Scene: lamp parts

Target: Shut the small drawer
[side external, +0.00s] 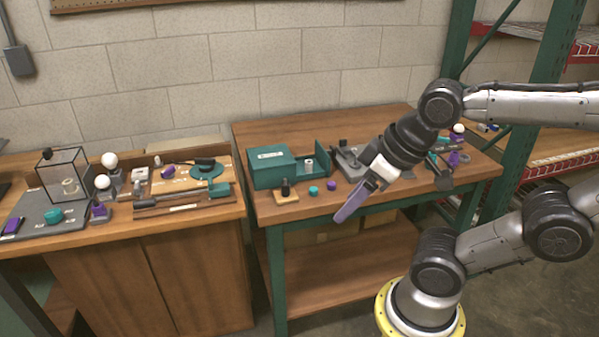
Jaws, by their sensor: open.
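A teal box (272,167) with a small white label stands on the right-hand wooden bench, near its left end. An open teal tray-like part (314,168), which looks like the small drawer pulled out, extends from its right side. A small pale cylindrical piece (308,165) stands in it. My gripper (352,205) is open, with purple fingers pointing down and left. It appears in front of the bench's front edge, right of the drawer and apart from it. The view shows the fingers nearly edge-on, so the gap between them is hidden.
A small wooden block with a dark knob (286,192), a teal piece (313,191) and a purple piece (331,185) lie in front of the box. A grey fixture (350,160) stands right of the drawer. The left bench (190,221) holds several lamp parts.

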